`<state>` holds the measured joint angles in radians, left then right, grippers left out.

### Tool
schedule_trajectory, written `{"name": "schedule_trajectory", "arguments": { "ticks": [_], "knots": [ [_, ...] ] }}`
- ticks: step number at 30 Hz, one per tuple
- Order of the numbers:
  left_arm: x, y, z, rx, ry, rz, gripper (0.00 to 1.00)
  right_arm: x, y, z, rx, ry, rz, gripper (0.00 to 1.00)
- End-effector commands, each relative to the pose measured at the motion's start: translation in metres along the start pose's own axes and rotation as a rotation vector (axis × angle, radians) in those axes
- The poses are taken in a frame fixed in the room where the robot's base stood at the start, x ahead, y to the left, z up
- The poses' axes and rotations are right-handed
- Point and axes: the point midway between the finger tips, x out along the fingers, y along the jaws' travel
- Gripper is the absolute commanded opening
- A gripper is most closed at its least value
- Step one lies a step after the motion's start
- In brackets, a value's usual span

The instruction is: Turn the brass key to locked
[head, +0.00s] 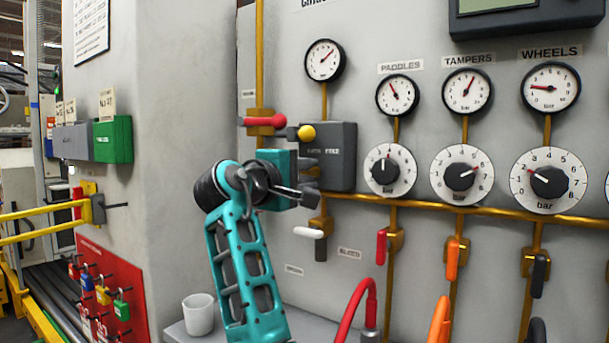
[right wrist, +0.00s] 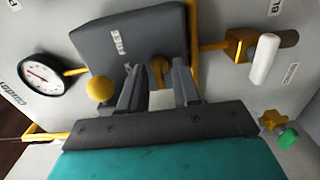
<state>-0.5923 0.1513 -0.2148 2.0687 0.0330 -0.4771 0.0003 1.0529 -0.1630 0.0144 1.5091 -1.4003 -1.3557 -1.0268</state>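A dark grey box (head: 342,150) is on the panel, with a label that seems to end in "FREE"; it also fills the top of the right wrist view (right wrist: 150,38). A small brass piece (right wrist: 158,70), likely the key, shows at the box between my fingers in the right wrist view. In the head view my gripper seems to hide it. My right gripper (head: 308,180) is at the box's left side, its fingers apart on either side of the brass piece (right wrist: 159,82). I cannot tell whether they touch it. My left gripper is not in view.
A yellow ball knob (head: 306,133) and a red lever (head: 265,121) are close above my right gripper. A white-handled valve (head: 308,232) is just below. Gauges and dials (head: 390,171) fill the panel to the right. A white cup (head: 198,314) stands on the ledge below.

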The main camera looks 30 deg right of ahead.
Motion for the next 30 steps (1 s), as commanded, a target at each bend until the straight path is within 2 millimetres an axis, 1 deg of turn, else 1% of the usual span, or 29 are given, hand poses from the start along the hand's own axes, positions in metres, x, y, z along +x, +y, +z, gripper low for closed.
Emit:
{"name": "schedule_trajectory", "arguments": {
  "ticks": [2, 12, 25, 30],
  "knots": [
    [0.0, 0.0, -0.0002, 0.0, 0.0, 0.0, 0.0, -0.0001, 0.0001, 0.0, 0.0, 0.0, 0.0, 0.32],
    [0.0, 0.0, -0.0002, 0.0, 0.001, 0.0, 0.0, -0.0005, 0.0, 0.0, 0.0, 0.0, 0.0, 0.0],
    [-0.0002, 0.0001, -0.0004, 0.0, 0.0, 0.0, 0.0, 0.0, 0.0004, 0.0002, 0.005, 0.0, 0.001, 0.0],
    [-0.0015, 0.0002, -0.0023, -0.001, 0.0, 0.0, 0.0, 0.0004, 0.0013, 0.0003, 0.042, -0.001, 0.001, 0.0]
  ]
}}
